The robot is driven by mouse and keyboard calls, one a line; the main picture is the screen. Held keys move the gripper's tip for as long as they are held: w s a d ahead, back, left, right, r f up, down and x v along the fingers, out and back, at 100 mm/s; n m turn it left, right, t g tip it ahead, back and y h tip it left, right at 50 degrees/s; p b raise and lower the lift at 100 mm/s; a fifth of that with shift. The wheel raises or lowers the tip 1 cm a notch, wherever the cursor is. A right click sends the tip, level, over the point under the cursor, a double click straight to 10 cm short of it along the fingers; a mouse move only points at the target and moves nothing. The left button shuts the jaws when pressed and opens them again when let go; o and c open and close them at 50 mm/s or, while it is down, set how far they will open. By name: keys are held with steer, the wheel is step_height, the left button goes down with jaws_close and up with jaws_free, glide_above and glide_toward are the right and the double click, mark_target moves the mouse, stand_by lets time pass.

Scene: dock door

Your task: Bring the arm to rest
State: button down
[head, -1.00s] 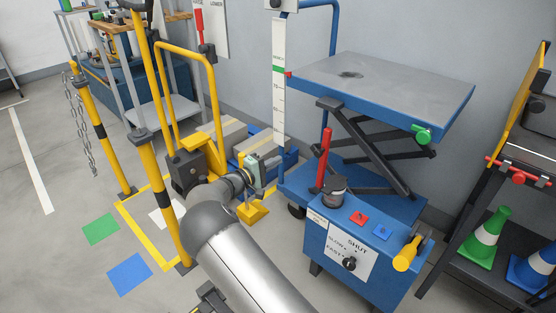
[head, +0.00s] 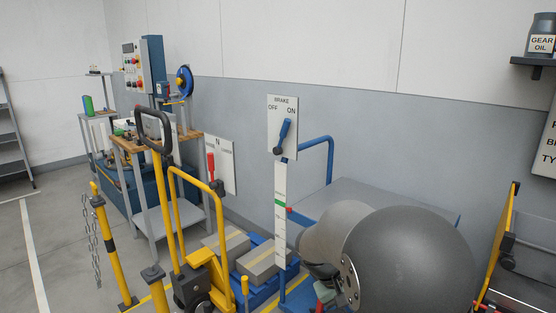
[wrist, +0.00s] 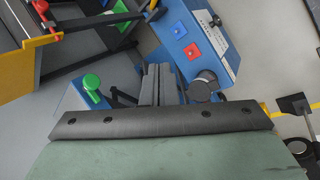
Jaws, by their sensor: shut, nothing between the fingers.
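My gripper (wrist: 158,72) shows in the wrist view with its two grey fingers together and nothing between them. It points over the blue control box (wrist: 199,38) and appears clear of it. In the head view my arm fills the lower right as large grey rounded links. The fingers cannot be made out there; part of the wrist end shows low, beside the blue measuring post.
In the head view, a lift table (head: 375,197) stands behind my arm, partly hidden. A brake panel (head: 283,128) with a blue lever is on the wall. A yellow pallet truck (head: 205,275) stands to the left. The wrist view shows a green knob (wrist: 91,82).

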steer(key=s+a+r+y+p, duration=0.2)
steer(key=s+r+p, duration=0.4)
steer(key=s, duration=0.5)
steer(key=s+a+r+m+y+p, duration=0.1)
steer(key=s+r+y+p, duration=0.3)
steer(key=s+r, duration=0.6)
steer(key=shift+s+a+r+m+t+p, duration=0.35)
steer(key=shift+s+a+p, duration=0.35)
steer(key=shift+p, duration=0.35)
steer(key=shift+d, duration=0.1)
